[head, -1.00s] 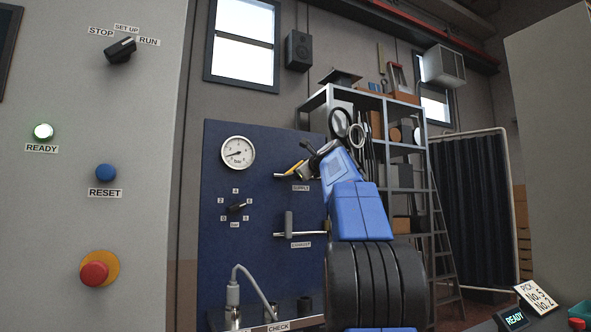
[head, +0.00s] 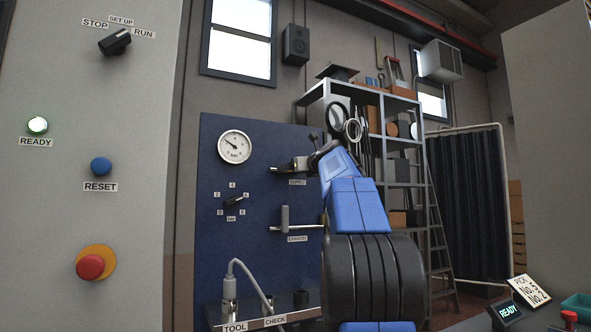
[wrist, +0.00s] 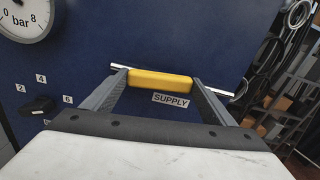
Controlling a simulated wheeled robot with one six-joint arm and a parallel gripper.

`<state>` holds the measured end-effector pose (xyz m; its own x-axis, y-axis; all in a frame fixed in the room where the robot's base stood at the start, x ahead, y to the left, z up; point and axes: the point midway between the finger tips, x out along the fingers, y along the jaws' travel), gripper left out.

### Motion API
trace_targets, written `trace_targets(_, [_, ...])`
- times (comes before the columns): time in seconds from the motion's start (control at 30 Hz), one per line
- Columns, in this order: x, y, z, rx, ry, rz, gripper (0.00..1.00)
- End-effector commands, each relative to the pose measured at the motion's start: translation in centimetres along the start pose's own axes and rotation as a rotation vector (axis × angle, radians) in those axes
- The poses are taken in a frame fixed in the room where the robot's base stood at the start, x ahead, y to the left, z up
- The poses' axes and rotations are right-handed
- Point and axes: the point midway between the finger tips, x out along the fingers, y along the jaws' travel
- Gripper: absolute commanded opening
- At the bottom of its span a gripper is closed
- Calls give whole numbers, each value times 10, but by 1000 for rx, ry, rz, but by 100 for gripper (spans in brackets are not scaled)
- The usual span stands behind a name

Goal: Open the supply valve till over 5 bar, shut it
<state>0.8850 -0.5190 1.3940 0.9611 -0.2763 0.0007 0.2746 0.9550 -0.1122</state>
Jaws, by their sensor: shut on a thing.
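My gripper (wrist: 160,84) is shut on the yellow handle (wrist: 160,80) of the supply valve, with a finger at each end of it in the wrist view. The handle lies nearly along the valve's pipe (wrist: 228,94), above the SUPPLY label (wrist: 171,100). In the head view my gripper (head: 292,166) hides the handle. The round pressure gauge (head: 235,147) is at the upper left of the blue panel; its needle points up and left, but its numbers are too small to read. In the wrist view the gauge (wrist: 24,14) is cut off.
The exhaust valve's grey lever (head: 285,218) stands upright below, crosswise to its pipe. A black selector knob (head: 234,201) sits left of it. A ledge with a hose plug (head: 229,287) runs along the panel's foot. A grey cabinet (head: 120,200) with buttons stands at left.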

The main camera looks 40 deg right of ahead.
Motion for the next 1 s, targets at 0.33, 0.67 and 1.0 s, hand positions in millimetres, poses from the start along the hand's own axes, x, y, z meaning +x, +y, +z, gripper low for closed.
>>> trace_targets(0.33, [1, 0, -4, 2, 6, 2, 38])
trace_targets(0.67, [0, 0, -2, 2, 3, 1, 98])
trace_targets(1.0, [-23, 0, 0, 3, 1, -1, 98])
